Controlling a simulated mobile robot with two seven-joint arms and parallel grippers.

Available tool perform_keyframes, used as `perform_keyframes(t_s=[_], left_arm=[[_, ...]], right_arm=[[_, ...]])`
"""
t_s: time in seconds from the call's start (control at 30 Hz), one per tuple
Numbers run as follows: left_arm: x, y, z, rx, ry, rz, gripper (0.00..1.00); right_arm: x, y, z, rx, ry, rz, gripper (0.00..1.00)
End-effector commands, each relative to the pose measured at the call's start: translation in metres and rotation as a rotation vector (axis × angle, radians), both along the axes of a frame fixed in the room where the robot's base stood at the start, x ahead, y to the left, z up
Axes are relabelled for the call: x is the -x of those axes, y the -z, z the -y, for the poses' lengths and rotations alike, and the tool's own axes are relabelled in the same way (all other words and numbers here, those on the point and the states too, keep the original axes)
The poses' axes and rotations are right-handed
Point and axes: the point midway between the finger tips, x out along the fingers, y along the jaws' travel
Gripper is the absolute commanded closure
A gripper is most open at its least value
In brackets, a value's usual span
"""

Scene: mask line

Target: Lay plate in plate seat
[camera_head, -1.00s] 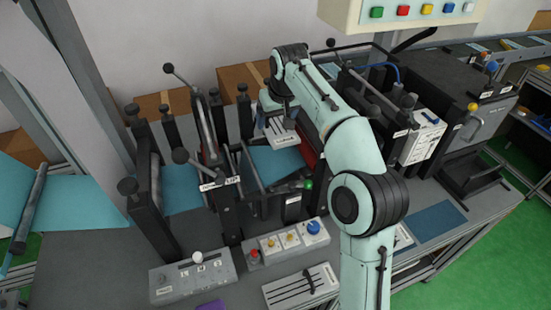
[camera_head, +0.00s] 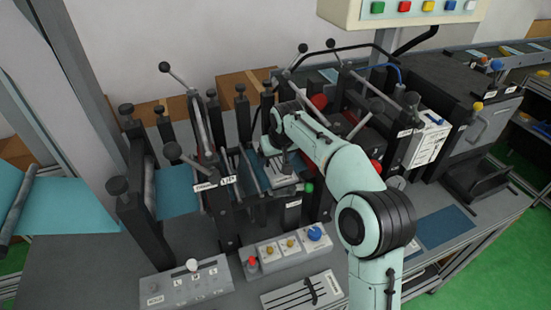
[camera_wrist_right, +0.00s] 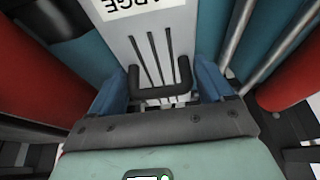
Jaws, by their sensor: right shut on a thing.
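A grey plate with dark slots, a black handle and a white label ending in "ARGE" (camera_wrist_right: 150,40) fills the middle of the right wrist view. My right gripper (camera_wrist_right: 161,88) has its blue fingers closed around the handle. In the head view the plate (camera_head: 281,172) shows partly below the right gripper (camera_head: 277,150), low among the machine's frames. The arm hides part of it. I cannot tell whether it touches a seat beneath, and no seat is clearly visible. My left gripper is not in view.
Red rollers (camera_wrist_right: 32,85) and blue web flank the plate closely. Metal rods run close by on the right in the wrist view. Black posts and levers (camera_head: 190,90) stand left of the arm.

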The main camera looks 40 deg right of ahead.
Motion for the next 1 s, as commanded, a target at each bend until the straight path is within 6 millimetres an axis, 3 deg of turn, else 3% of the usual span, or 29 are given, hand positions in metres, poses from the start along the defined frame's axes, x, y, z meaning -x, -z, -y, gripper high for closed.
perform_keyframes(t_s=[0.23,0.27,0.3,0.53,0.67,1.0], left_arm=[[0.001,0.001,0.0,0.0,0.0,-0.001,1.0],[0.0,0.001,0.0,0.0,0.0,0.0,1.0],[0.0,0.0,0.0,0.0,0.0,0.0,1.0],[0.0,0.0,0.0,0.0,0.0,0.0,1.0],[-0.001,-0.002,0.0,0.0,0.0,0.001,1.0],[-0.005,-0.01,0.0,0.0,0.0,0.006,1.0]], right_arm=[[0.0,0.001,0.0,0.001,0.0,0.003,0.75],[0.0,0.001,0.0,0.0,0.0,0.0,0.1],[0.0,0.001,0.0,0.0,0.0,0.0,0.0],[0.0,0.0,0.0,0.0,0.0,0.001,0.0],[0.002,-0.01,-0.001,0.0,0.0,0.004,0.0],[0.027,-0.076,-0.009,0.001,0.0,0.005,0.0]])
